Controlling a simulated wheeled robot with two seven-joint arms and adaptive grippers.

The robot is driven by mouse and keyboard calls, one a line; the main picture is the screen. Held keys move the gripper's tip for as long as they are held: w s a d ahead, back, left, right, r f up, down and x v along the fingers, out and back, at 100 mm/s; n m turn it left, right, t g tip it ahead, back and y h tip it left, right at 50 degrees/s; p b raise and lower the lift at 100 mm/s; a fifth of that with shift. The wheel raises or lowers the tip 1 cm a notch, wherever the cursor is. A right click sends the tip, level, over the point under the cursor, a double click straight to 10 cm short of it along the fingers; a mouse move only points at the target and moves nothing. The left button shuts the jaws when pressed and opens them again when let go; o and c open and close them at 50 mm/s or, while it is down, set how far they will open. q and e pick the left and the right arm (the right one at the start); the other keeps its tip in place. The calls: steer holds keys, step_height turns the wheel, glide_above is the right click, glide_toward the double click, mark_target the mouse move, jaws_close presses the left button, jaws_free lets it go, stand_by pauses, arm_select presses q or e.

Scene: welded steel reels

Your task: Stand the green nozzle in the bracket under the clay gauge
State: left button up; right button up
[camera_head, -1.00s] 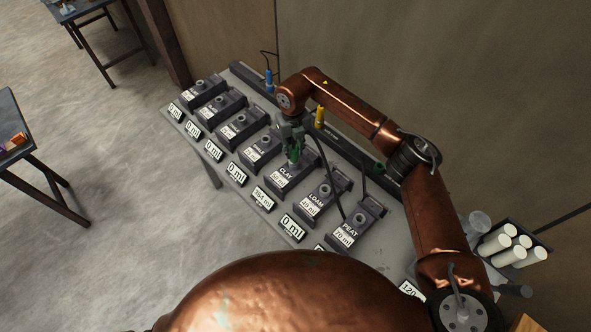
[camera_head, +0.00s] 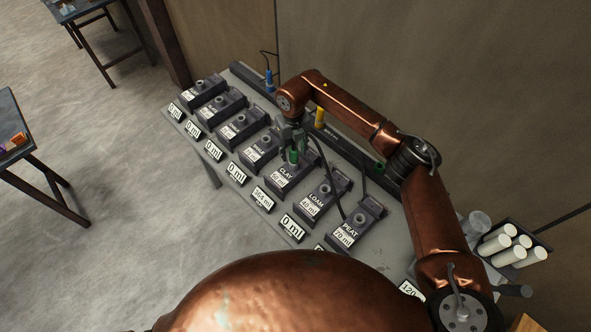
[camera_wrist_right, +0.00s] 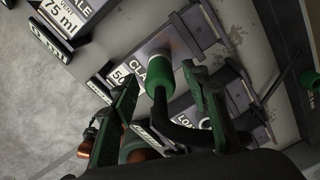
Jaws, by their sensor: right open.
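The green nozzle (camera_head: 293,156) stands at the clay block (camera_head: 283,177), where the neighbouring blocks show a round socket. A dark bent hose runs from the nozzle. My right gripper (camera_head: 291,136) is open just above the nozzle; in the wrist view its fingers (camera_wrist_right: 162,92) are spread either side, apart from it. My left gripper is not in view.
Similar blocks line the bench (camera_head: 385,259) on both sides, including LOAM (camera_head: 314,204) and PEAT (camera_head: 349,234), with small displays in front. A blue nozzle (camera_head: 269,79) and a yellow nozzle (camera_head: 320,116) stand at the back rail. A rack of white cylinders (camera_head: 510,244) is at right.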

steer(key=shift+r, duration=0.1)
steer(key=shift+r+p, duration=2.65)
steer(key=shift+r, duration=2.3)
steer(key=s+r, duration=0.4)
steer(key=s, duration=0.8)
steer(key=shift+a, duration=0.35)
